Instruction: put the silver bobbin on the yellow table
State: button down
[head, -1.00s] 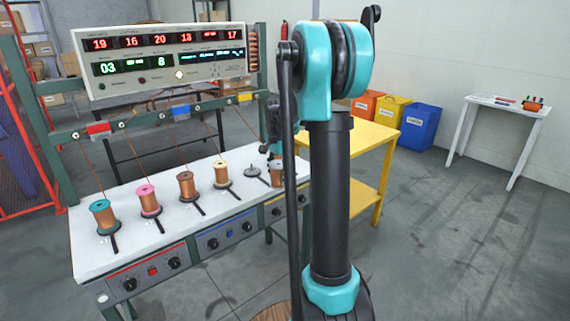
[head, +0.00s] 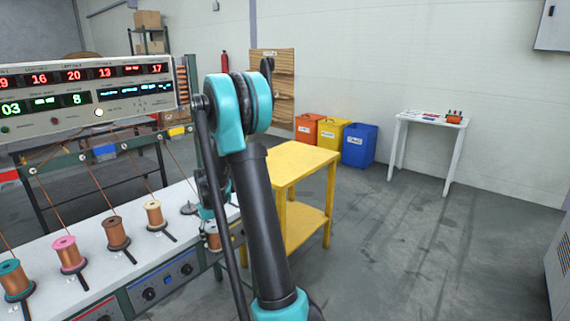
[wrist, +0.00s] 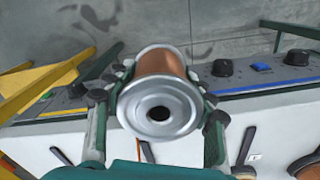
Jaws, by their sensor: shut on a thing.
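The silver bobbin (wrist: 159,105) has silver flanges and copper wire. It fills the middle of the wrist view, between the two fingers of my gripper (wrist: 160,112), which is shut on it. In the head view the silver bobbin (head: 213,238) shows partly behind my arm, near the right front edge of the white bench, beneath my gripper (head: 210,215). The yellow table (head: 292,163) stands just right of the bench, behind my arm. Its top is bare where I see it, and it has a lower shelf.
The white bench (head: 165,240) holds several other bobbins and an empty spindle base (head: 188,208). A display panel (head: 90,95) hangs over it. Coloured bins (head: 358,146) and a white side table (head: 430,122) stand behind. The floor at right is clear.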

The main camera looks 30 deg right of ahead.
aim_at(284, 169)
jog(key=i+l, duration=0.1)
jog(key=l, duration=0.55)
jog(key=i+l, duration=0.1)
jog(key=l, duration=0.55)
jog(key=i+l+u, duration=0.1)
jog(key=l, duration=0.55)
